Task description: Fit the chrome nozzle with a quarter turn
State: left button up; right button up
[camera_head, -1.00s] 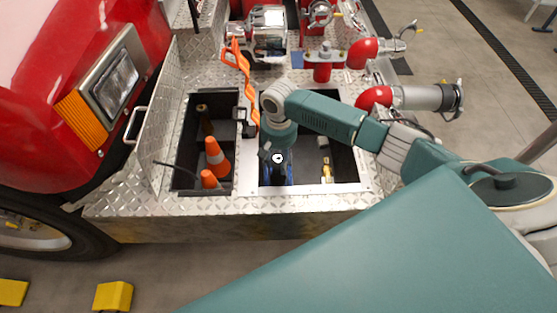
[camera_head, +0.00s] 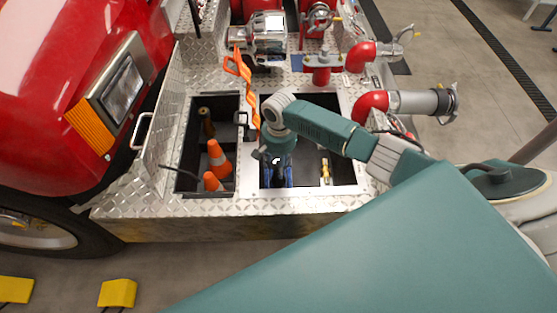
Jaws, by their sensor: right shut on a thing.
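My right gripper (camera_head: 276,178) points down into the right-hand open compartment (camera_head: 350,189) of the bumper. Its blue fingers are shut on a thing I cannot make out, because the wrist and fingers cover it. The chrome nozzle cannot be identified for certain. A small brass-coloured fitting (camera_head: 325,171) lies on the compartment floor to the right of the gripper, apart from it. Red elbow pipes stand behind the compartment; one carries a metal outlet (camera_head: 425,102) pointing right. My left gripper is not in view.
An orange strap-like tool (camera_head: 243,85) lies at the divider. A chrome winch-like unit (camera_head: 262,38) and a red capped fitting (camera_head: 321,68) stand behind. The open diamond-plate lid (camera_head: 158,150) rises on the left.

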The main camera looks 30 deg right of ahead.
jog(key=shift+r+m+p, duration=0.25)
jog(key=shift+m+p, duration=0.25)
jog(key=shift+m, duration=0.3)
jog(key=shift+f, duration=0.15)
jog(key=shift+m+p, duration=0.4)
jog(key=shift+p, duration=0.05)
jog(key=shift+a+r+m+p, duration=0.1)
jog(key=shift+r+m+p, duration=0.15)
jog(key=shift+m+p, duration=0.7)
jog(key=shift+w+m+p, duration=0.1)
jog(key=shift+m+p, duration=0.5)
jog(key=shift+m, duration=0.35)
jog(key=shift+f+m, duration=0.25)
jog(key=shift+m, duration=0.15)
